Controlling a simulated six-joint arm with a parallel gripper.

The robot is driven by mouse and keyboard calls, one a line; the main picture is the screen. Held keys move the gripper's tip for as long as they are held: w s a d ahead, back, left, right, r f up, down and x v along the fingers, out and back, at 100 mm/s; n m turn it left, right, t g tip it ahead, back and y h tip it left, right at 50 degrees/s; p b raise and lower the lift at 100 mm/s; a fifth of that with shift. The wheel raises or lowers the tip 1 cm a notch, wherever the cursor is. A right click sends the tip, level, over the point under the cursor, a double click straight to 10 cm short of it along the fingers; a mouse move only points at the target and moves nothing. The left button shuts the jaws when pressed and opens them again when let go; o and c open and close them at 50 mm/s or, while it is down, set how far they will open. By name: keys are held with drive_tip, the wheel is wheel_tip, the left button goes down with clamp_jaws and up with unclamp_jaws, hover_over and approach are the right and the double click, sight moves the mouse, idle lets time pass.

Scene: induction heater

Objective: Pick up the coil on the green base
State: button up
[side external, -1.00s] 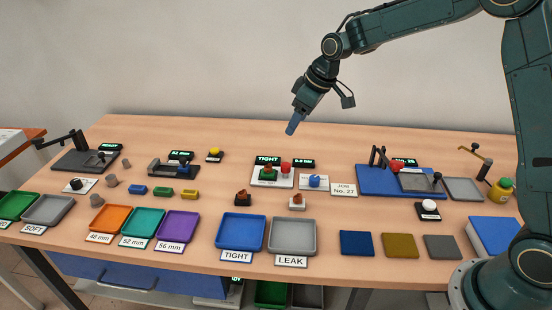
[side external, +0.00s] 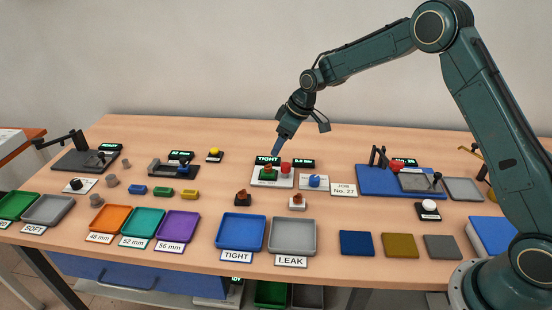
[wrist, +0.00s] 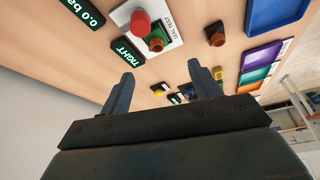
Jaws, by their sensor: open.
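The coil on the green base (side external: 268,174) sits on a white seal test plate (side external: 286,182), beside a red knob (side external: 285,168). In the wrist view the coil (wrist: 156,44) shows as a small brown piece on a green block, just beyond my fingertips in the picture. My gripper (side external: 276,150) is above and behind the plate, pointing down, and apart from the coil. In the wrist view its two fingers (wrist: 160,74) are spread with nothing between them.
A lit TIGHT display (side external: 267,160) and a pressure display (side external: 303,163) stand behind the plate. Two other brown coils, on a dark base (side external: 243,198) and a white base (side external: 297,201), stand in front. Blue (side external: 219,244) and grey (side external: 270,249) trays lie nearer the front edge.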

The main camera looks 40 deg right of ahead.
sight(267, 166)
drive_tip(key=shift+x, duration=3.3)
drive_tip(key=shift+x, duration=2.6)
drive_tip(key=shift+d, duration=0.1)
drive_tip(key=c, duration=1.2)
drive_tip(key=shift+r, duration=0.15)
drive_tip(key=shift+r, duration=0.25)
drive_tip(key=shift+c, duration=0.8)
wheel_tip(267, 166, up, 19)
drive_tip(key=shift+r, duration=0.15)
